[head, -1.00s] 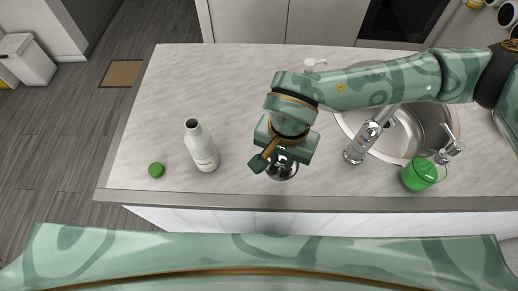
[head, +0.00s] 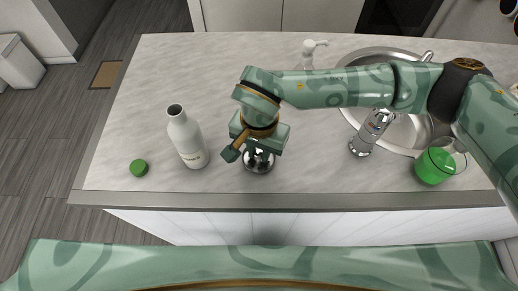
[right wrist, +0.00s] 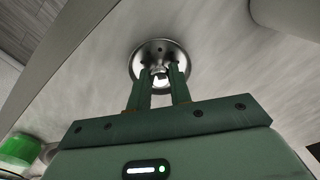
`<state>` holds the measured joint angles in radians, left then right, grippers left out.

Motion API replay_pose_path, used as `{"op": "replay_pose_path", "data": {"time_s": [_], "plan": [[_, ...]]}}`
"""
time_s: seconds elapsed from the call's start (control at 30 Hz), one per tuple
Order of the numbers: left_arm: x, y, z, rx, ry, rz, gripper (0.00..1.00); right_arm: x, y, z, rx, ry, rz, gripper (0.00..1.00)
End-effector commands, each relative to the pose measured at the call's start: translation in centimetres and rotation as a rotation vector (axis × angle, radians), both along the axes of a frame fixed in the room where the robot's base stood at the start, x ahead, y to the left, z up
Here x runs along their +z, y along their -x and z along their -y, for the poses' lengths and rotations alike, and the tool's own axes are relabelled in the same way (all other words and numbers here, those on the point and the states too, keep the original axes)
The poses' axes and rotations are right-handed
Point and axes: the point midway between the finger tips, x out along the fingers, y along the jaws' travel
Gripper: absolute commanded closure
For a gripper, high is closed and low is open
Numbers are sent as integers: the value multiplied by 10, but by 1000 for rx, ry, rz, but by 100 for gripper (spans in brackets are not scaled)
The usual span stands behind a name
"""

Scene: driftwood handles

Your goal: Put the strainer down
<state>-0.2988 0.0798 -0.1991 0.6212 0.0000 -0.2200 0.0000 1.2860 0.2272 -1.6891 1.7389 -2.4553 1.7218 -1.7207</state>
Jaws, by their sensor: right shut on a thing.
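The strainer is a small shiny metal piece with a round rim (head: 259,165), low over the front of the counter, right of the white bottle. My right gripper (head: 255,149) is above it, pointing down, and hides its upper part. In the right wrist view the strainer (right wrist: 146,52) shows as a round metal disc, with both fingers (right wrist: 161,78) shut on its middle part. I cannot tell whether its rim touches the counter. My left gripper is not in view.
The pale marbled counter (head: 130,110) is clear at the back left.

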Motion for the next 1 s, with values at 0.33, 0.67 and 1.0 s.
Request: {"op": "replay_pose_path", "data": {"time_s": [0.33, 0.67, 1.0], "plan": [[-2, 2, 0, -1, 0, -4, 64, -3, 0, 0, 0, 0, 0, 58], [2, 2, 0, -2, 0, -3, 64, 18, -1, 0, 1, -1, 3, 58], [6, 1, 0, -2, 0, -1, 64, 95, 0, 1, 1, 0, 4, 58]]}}
